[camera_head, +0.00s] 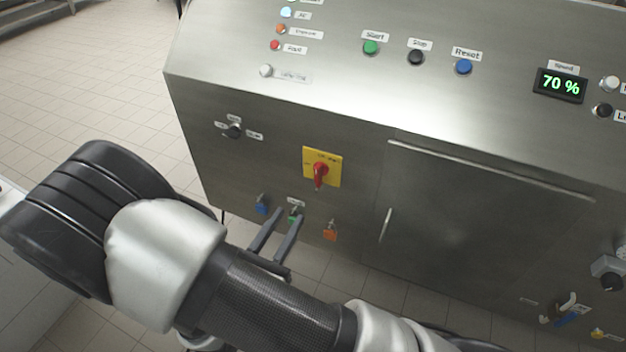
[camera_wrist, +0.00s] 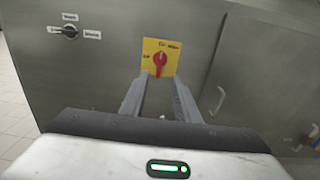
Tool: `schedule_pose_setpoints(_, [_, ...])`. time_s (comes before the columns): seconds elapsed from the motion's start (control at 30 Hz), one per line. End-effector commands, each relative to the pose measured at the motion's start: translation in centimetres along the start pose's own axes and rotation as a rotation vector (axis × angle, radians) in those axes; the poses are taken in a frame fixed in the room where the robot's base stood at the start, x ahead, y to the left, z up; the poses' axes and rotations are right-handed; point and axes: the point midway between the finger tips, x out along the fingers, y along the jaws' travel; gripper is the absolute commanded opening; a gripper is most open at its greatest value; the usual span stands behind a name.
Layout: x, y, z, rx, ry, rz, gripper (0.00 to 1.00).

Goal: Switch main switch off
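The main switch is a red rotary knob (camera_head: 319,173) on a yellow square plate (camera_head: 334,160) on the machine's steel front. In the wrist view the knob (camera_wrist: 160,60) is upright on its plate (camera_wrist: 150,46), with small lettering at the plate's left and top. I cannot tell the switch position for sure. My gripper (camera_head: 288,215) is open and empty, below the knob in the head view. In the wrist view the fingertips (camera_wrist: 160,77) appear just below the knob, one on each side, with a gap between them. They appear apart from the knob.
A black selector (camera_head: 234,131) sits left of the plate. Blue (camera_head: 262,206) and orange (camera_head: 330,231) valves flank a green one near my fingers. A door with a handle (camera_head: 385,225) is to the right. Buttons and a 70 % display (camera_head: 560,85) are above.

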Motion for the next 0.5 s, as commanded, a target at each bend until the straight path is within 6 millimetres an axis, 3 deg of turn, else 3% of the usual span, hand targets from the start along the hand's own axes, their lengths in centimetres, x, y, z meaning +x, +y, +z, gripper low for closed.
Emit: schedule_pose_setpoints(0.5, [11.2,-0.2,-0.1,0.002,0.0,-0.006,0.29])
